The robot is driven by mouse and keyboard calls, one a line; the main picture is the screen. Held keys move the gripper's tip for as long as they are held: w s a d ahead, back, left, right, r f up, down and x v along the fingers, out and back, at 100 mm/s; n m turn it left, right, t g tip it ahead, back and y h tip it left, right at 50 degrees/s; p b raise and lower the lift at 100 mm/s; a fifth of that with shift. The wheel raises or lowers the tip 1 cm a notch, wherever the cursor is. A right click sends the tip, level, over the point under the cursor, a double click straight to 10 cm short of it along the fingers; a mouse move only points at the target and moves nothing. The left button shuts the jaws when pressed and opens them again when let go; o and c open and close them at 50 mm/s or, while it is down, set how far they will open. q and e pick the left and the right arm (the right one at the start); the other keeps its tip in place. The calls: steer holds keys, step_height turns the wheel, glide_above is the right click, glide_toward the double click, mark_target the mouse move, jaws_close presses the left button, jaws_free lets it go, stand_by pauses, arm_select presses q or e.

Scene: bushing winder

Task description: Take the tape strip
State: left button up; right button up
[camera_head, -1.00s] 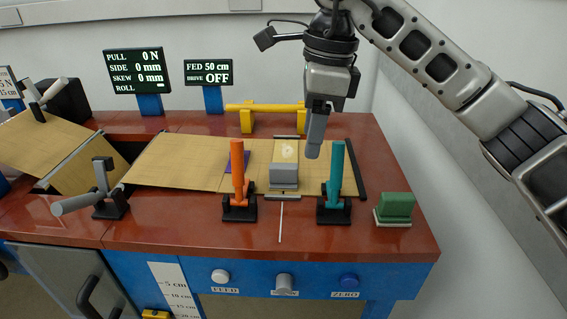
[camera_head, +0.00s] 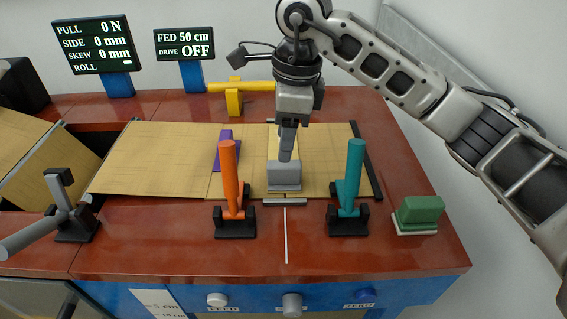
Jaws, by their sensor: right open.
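A pale cream strip (camera_head: 273,148), which looks like the tape strip, lies on the tan sheet (camera_head: 160,160) behind a grey block (camera_head: 284,176). My right gripper (camera_head: 287,154) points straight down over this strip, just behind the block. It hides part of the strip. Its fingers are seen edge on, and I see nothing held between them. I cannot tell whether the fingertips touch the strip or the block. My left gripper is not in view.
An orange lever (camera_head: 230,180) and a teal lever (camera_head: 351,180) stand either side of the block. A purple piece (camera_head: 224,150) lies behind the orange lever. A green block (camera_head: 420,210) sits at right. A yellow bar (camera_head: 235,100) stands behind. The red front edge is mostly clear.

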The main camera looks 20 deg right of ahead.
mark_target(284, 165)
steer(key=shift+w+f+p, duration=0.15)
steer(key=shift+f+p, duration=0.45)
steer(key=shift+f, duration=2.95)
jaws_close()
